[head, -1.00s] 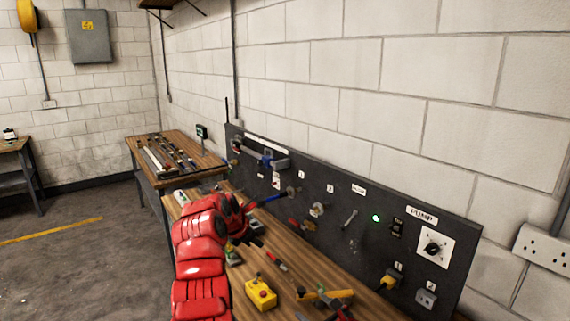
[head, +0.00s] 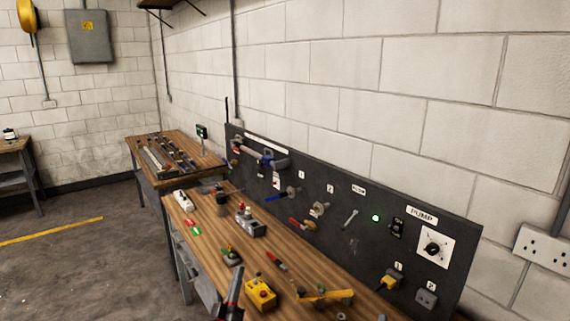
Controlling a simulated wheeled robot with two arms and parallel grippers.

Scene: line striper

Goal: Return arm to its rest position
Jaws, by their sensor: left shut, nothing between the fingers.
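My left gripper (head: 232,298) shows at the bottom edge, left of centre, as a narrow dark and red tip. It is shut and empty, in front of the workbench (head: 205,232) and left of the yellow box with a red button (head: 260,293). Most of its arm is below the picture. My right gripper is not in view. The dark panel (head: 330,240) behind the bench carries a blue-handled valve (head: 276,197), a red-handled valve (head: 301,224), a green lamp (head: 375,218) and a pump knob (head: 432,248). My left gripper is apart from the panel.
On the bench are a grey box with buttons (head: 250,224), a dark cup-like object (head: 222,204), a white power strip (head: 183,200) and a yellow-handled tool (head: 325,296). A second table (head: 150,177) stands beyond. Open floor (head: 75,270) lies to the left.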

